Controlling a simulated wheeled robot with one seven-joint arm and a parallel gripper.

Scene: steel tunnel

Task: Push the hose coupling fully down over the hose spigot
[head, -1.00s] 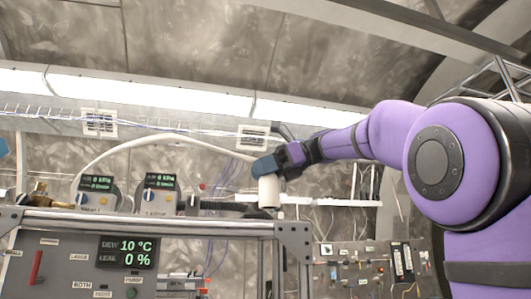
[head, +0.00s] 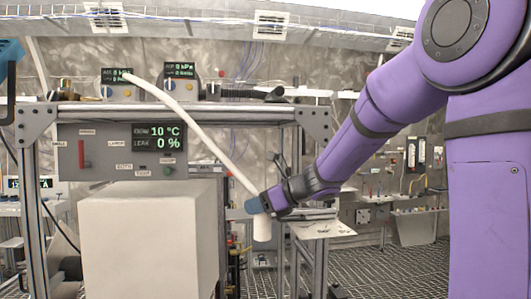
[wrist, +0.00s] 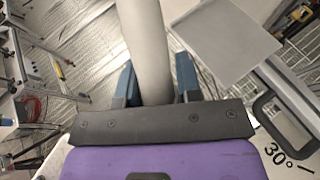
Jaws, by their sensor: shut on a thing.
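My gripper (head: 257,203) has blue fingers and is shut on the hose coupling (head: 262,230), a white cylinder pointing down below the fingers in the head view. The white hose (head: 190,130) runs from the gripper up and left to the bench top. In the wrist view my gripper (wrist: 156,82) has its blue fingers on either side of the pale hose (wrist: 150,40); the coupling's lower end is hidden there. I cannot make out the hose spigot in either view.
A large pale box (head: 140,240) stands under the metal bench frame (head: 180,108), left of the coupling. A pale plate (head: 322,230) lies just right of my gripper. In the wrist view a surface marked 30° and a dark handle (wrist: 285,112) are at right.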

